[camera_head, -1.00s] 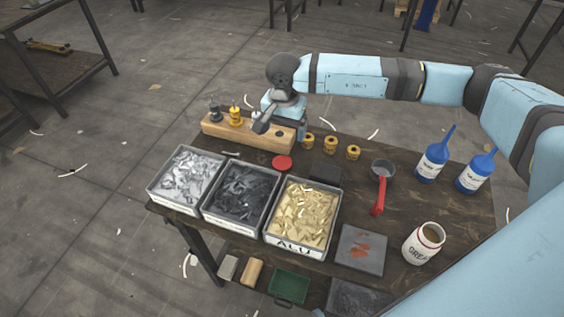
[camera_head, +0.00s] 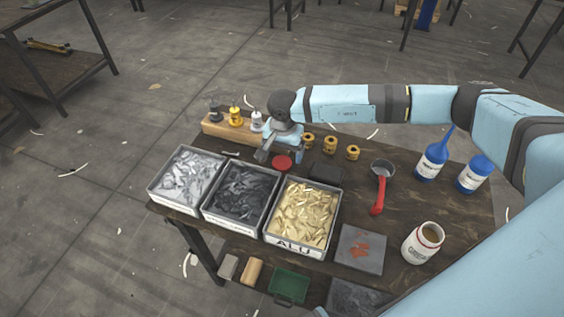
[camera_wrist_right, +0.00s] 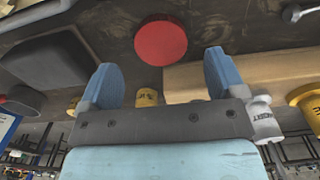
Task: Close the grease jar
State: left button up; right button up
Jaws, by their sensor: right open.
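The grease jar (camera_head: 421,246) is white with a red band and dark lettering. It stands upright and open at the right front of the bench, and its brown contents show. A round red lid (camera_head: 283,162) lies flat on the bench behind the trays; it also shows in the right wrist view (camera_wrist_right: 161,42). My right gripper (camera_head: 266,155) is open and just left of and above the lid in the head view. In the right wrist view its blue fingers (camera_wrist_right: 160,80) are apart, with the lid beyond their tips and nothing between them. My left gripper is out of view.
Three trays of metal pieces (camera_head: 241,226) line the front left. A wooden block with tool heads (camera_head: 212,129) stands behind. Brass rings (camera_head: 331,145), a red-handled ladle (camera_head: 377,197), blue bottles (camera_head: 431,162) and a dark block (camera_head: 326,171) surround the lid. Bare bench lies around the ladle.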

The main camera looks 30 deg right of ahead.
aim_at(282, 161)
notch_tip(282, 161, down, 4)
jog(key=shift+w+r, duration=0.1)
jog(key=shift+r, duration=0.15)
jog(key=shift+c, duration=0.5)
jog(key=c, duration=0.9)
